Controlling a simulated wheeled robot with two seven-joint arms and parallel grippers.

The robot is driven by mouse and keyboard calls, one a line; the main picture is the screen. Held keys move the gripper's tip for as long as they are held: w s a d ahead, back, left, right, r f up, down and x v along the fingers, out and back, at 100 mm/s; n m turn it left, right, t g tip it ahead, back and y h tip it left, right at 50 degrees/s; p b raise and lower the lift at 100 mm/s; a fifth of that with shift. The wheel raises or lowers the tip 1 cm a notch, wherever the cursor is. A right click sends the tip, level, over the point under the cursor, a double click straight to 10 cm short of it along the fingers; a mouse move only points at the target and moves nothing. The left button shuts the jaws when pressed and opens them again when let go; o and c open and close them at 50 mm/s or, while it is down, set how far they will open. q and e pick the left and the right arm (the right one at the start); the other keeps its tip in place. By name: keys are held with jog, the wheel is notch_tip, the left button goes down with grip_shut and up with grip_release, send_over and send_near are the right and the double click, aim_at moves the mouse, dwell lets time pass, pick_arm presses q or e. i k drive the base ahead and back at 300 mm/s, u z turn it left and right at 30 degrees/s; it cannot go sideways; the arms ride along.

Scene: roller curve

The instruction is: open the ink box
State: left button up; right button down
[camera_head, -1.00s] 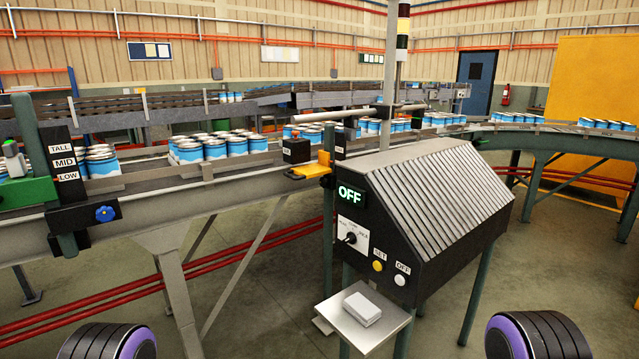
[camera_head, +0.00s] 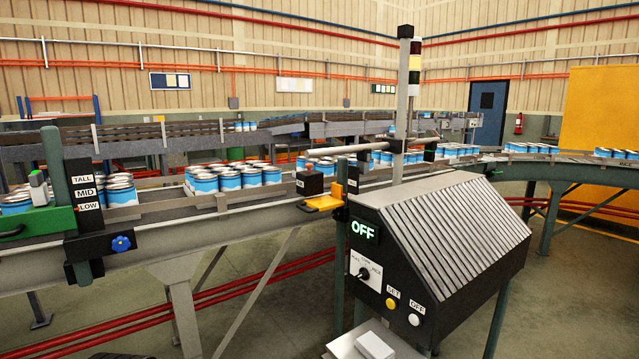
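No box in view carries a readable ink label, so I cannot tell for sure which one is the ink box. A black machine cabinet (camera_head: 455,250) with a ribbed grey sloping cover stands right of centre. Its front has a lit green OFF display (camera_head: 364,231), a selector knob (camera_head: 364,273), a yellow SET button (camera_head: 391,303) and a white OFF button (camera_head: 414,320). A small white box (camera_head: 375,345) lies on a pale plate below it, cut by the bottom edge. A small black block (camera_head: 313,183) sits beside the conveyor. Neither gripper is in view.
A conveyor (camera_head: 150,217) with groups of blue and white cans (camera_head: 236,177) runs across behind the cabinet. A yellow bracket (camera_head: 323,203) juts from its near side. At left are a post with a TALL/MID/LOW plate (camera_head: 86,193) and a blue knob (camera_head: 121,243).

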aim_at(310, 182)
jog(key=z, duration=0.35)
jog(key=i, duration=1.25)
jog(key=z, duration=0.45)
